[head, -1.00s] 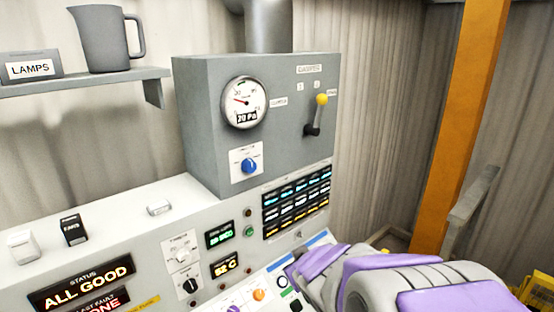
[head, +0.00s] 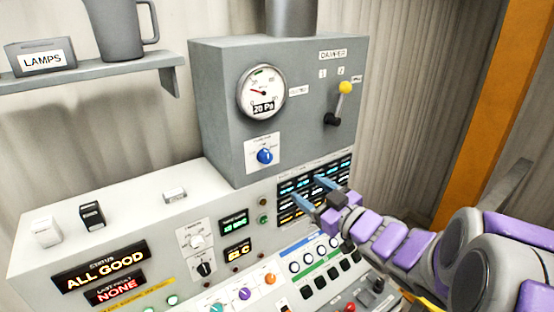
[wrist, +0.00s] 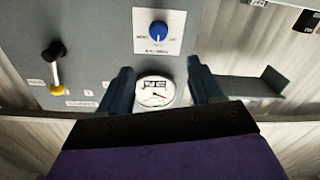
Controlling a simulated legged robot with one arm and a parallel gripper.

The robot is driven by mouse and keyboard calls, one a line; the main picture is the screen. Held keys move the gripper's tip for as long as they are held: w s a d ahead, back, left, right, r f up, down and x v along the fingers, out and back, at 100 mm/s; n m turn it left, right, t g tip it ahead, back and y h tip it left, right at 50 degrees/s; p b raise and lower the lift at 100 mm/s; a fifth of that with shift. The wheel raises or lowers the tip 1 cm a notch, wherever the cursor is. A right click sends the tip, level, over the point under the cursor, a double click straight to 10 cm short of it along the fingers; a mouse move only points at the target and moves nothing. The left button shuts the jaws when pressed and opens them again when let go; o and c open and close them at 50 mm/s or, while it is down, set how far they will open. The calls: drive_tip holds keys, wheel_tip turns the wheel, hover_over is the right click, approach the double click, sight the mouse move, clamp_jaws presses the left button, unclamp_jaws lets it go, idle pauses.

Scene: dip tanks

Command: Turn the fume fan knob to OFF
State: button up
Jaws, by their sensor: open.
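The fume fan knob is most likely the blue knob (head: 265,156) on a white plate, low on the front of the grey box (head: 225,120); the plate's lettering is too small to read. The wrist view shows the same blue knob (wrist: 158,30) upside down, beyond my fingers. My gripper (head: 310,190) is open and empty, in front of the lit display block, right of and below the knob, and apart from it. In the wrist view my gripper's two fingers (wrist: 160,85) stand apart, with the round gauge (wrist: 155,92) showing between them.
A damper lever (head: 338,104) with a yellow ball is on the box's right side. Below is a console (head: 150,215) with displays, switches and several coloured knobs. A shelf (head: 90,83) holds a grey jug (head: 122,28). An orange post (head: 490,120) stands at right.

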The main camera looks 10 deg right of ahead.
drive_tip(key=a+x, duration=0.1)
drive_tip(key=x, duration=0.3)
drive_tip(key=b, duration=0.1)
approach(269, 161)
drive_tip(key=w, duration=0.2)
drive_tip(key=w+a, duration=0.4)
drive_tip(key=w, duration=0.1)
drive_tip(key=shift+w+a, duration=0.2)
drive_tip(key=shift+w, duration=0.05)
drive_tip(key=shift+w+d+r, duration=0.1)
drive_tip(key=shift+w+d, duration=0.2)
drive_tip(key=shift+w, duration=0.1)
drive_tip(key=shift+d, duration=0.4)
drive_tip(key=shift+a, duration=0.6)
drive_tip(key=c, duration=0.4)
drive_tip(key=shift+d+b, duration=0.2)
drive_tip(key=shift+b, duration=0.1)
drive_tip(key=c, duration=0.7)
drive_tip(key=shift+o, duration=0.2)
